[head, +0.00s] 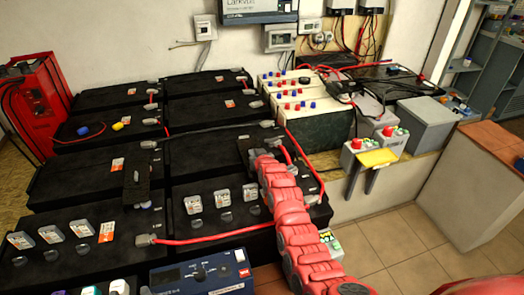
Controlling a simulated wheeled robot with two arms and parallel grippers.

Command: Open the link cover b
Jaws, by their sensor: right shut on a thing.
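My red right arm reaches in from the bottom right, over the black batteries. My right gripper (259,154) is at its far end, shut on a small dark cover (244,152) at the right-hand battery column. I take this for link cover b, though no label is readable. The gripper hides much of the cover, and I cannot tell how far it is raised. A similar black cover (137,182) lies across the gap between batteries further left, apart from my gripper. My left gripper is not in view.
A red cable (205,239) runs across the front batteries, with several pale caps around it. A blue-grey instrument box (200,272) stands at the front. White-topped batteries (320,125) stand at the back right. Tiled floor (385,245) is free at the right.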

